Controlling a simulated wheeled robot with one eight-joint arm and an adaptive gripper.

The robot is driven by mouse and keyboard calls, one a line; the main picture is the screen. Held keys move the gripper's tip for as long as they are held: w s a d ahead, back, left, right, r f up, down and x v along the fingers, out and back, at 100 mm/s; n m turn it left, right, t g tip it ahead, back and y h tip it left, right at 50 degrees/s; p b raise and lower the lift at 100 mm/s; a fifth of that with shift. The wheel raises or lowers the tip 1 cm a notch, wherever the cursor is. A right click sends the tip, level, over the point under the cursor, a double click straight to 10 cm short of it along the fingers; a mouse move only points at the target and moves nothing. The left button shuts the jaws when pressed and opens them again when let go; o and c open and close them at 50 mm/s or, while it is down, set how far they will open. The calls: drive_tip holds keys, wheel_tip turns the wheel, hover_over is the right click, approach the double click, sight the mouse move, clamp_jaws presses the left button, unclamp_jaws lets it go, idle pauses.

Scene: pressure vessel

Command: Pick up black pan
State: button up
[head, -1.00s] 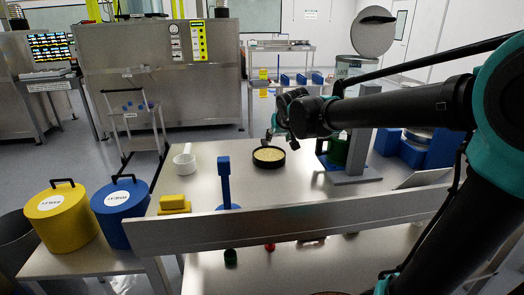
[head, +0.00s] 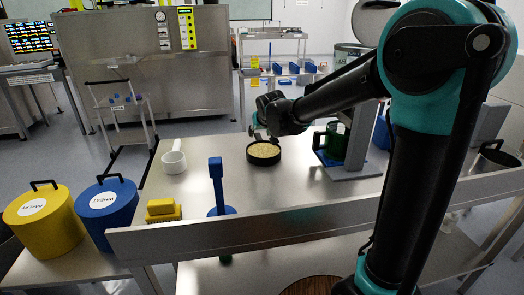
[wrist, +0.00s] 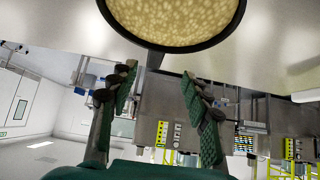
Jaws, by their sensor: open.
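The black pan (head: 264,161) is a round, shallow pan with a dark rim, filled with pale yellow grain, on the metal table. In the wrist view the pan (wrist: 228,30) is cut off at the top edge, with a short handle (wrist: 155,60) pointing from its rim toward my gripper. My gripper (wrist: 160,78) has its two green-padded fingers spread apart with nothing between them. The handle's end lies near the gap between the fingertips. In the head view my gripper (head: 255,129) is at the pan's far side, and its fingers are partly hidden.
A white pot (head: 174,162), a yellow brush-like block (head: 162,210) and a blue upright tool (head: 217,185) stand left of the pan. A grey stand (head: 355,150) with a green jug (head: 331,145) is on the right. A raised metal edge (head: 270,222) runs along the table's front.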

sight(260, 139)
drive_tip(key=shift+x, duration=1.6)
drive_tip(key=shift+d+x, duration=0.15)
drive_tip(key=shift+x, duration=1.15)
drive_tip(key=shift+d+x, duration=0.15)
drive_tip(key=shift+x, duration=1.15)
drive_tip(key=shift+c, duration=0.6)
clamp_jaws()
